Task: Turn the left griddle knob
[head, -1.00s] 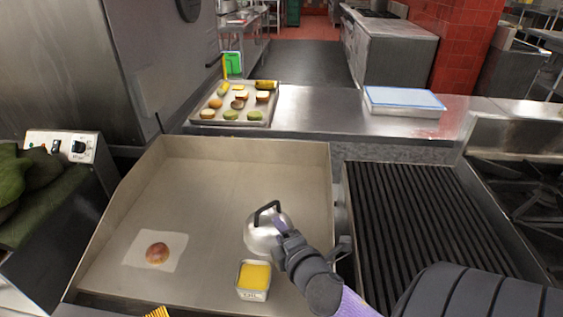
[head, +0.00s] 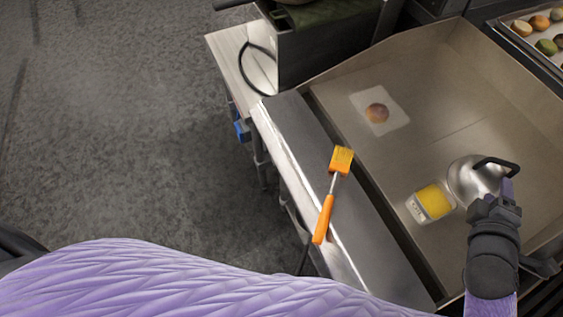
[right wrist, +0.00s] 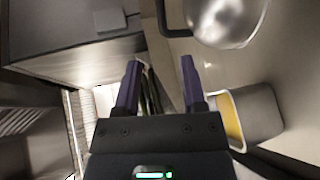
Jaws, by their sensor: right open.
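The griddle (head: 470,110) lies at the right of the head view, with its steel front ledge (head: 375,250) running diagonally. Its front face below the ledge is hidden, and I see no griddle knob in either current view. My right gripper (head: 507,188) is over the griddle beside a steel dome with a black handle (head: 470,178). In the right wrist view, the right gripper (right wrist: 160,78) is open, with nothing held between its purple fingers. My left gripper is not in view.
A tin with yellow contents (head: 432,203) stands beside the dome. An orange brush (head: 331,195) lies across the front ledge. A food tray (head: 520,28) is at the upper right. Grey floor (head: 130,120) is clear at left.

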